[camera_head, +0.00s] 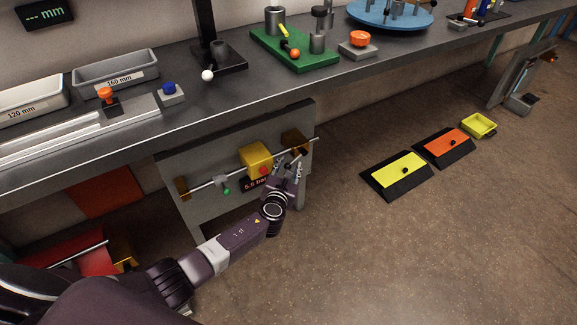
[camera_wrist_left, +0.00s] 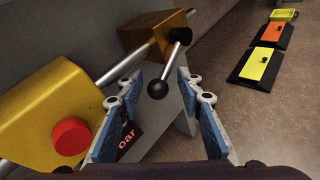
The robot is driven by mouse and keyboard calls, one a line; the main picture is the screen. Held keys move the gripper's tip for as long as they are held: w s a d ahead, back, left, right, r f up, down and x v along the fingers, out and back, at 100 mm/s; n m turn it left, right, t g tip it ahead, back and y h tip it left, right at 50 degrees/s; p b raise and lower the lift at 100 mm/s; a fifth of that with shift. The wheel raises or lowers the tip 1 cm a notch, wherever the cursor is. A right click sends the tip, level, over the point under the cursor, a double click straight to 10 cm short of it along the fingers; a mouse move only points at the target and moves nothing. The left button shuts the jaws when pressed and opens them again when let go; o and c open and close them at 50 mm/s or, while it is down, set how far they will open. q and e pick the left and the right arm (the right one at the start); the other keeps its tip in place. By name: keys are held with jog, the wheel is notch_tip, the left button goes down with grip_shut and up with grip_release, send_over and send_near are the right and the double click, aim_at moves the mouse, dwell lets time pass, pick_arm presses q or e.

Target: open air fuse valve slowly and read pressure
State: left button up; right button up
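The air panel (camera_head: 190,205) stands below the bench, with a pipe running across it. A yellow block with a red button (camera_head: 264,170) sits on the pipe; the button also shows in the left wrist view (camera_wrist_left: 71,137). A display below it reads about 5.5 bar (camera_head: 255,184). To its right is a brass valve block (camera_wrist_left: 150,32) with a lever ending in a black ball knob (camera_wrist_left: 157,89). My left gripper (camera_wrist_left: 160,92) is open, with the knob between its blue-padded fingers; contact cannot be told. The right gripper is out of view.
A green-tipped fitting (camera_head: 225,187) hangs from the pipe left of the yellow block. The bench (camera_head: 190,120) overhangs the panel.

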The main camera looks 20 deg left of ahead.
pick_arm(q)
jog(key=shift+s+a+f, duration=0.1)
jog(key=shift+a, duration=0.05)
jog(key=shift+s, duration=0.45)
jog(key=v, duration=0.7)
jog(key=shift+d+r, duration=0.2)
jog(key=shift+r, duration=0.05)
